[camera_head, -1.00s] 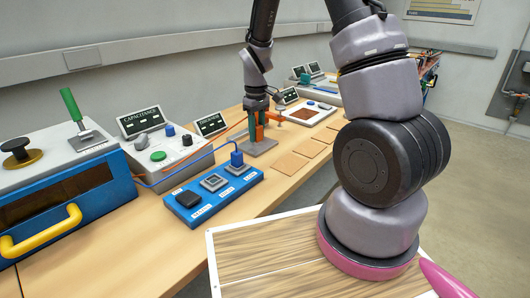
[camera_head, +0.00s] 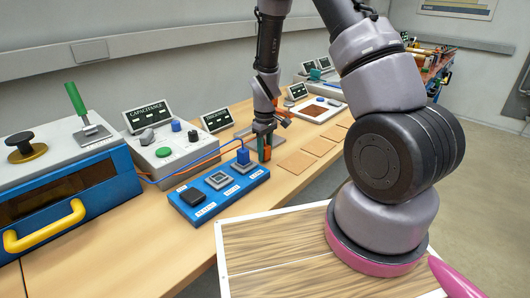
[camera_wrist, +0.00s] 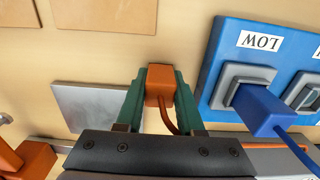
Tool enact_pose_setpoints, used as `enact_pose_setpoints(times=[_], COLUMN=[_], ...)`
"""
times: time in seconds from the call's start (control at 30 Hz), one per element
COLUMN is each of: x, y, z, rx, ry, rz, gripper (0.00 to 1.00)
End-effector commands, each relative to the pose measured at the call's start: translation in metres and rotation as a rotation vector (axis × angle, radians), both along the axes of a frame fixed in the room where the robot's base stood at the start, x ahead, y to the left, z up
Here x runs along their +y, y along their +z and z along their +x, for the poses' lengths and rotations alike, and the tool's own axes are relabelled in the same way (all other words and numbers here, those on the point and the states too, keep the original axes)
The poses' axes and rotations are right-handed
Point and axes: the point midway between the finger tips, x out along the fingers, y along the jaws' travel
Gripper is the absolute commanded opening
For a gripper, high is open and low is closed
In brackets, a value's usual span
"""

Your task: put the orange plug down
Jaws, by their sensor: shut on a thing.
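My gripper (camera_wrist: 163,80) is shut on the orange plug (camera_wrist: 159,86), which sits between its green fingers with an orange cable trailing back. In the head view my gripper (camera_head: 264,151) is just right of the blue board (camera_head: 205,200), low over the table; the plug is mostly hidden there. In the wrist view the plug is over bare tabletop, apart from the board (camera_wrist: 232,38). I cannot tell whether it touches the table.
A blue plug (camera_wrist: 258,108) stands in the board's socket marked LOW. A grey metal plate (camera_wrist: 88,105) lies left of my gripper in the wrist view. Thin brown squares (camera_head: 296,162) lie on the table. The capacitance meter (camera_head: 165,150) stands behind the board.

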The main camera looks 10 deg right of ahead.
Motion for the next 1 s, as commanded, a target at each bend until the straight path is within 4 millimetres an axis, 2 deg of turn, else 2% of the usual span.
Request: enact_pose_setpoints(times=[0.47,0.5,0.53,0.57,0.87,1.0], x=[0.000,0.000,0.000,0.000,0.000,0.000], y=[-0.009,-0.008,-0.008,-0.008,-0.007,0.004], z=[0.000,0.001,0.001,0.001,0.000,0.001], rx=[-0.001,-0.001,-0.001,-0.001,-0.001,-0.002], ry=[-0.001,-0.001,-0.001,-0.001,-0.001,0.000], rz=[0.000,0.000,0.000,0.000,0.000,0.000], gripper=[0.00,0.52,0.63,0.67,0.67,0.67])
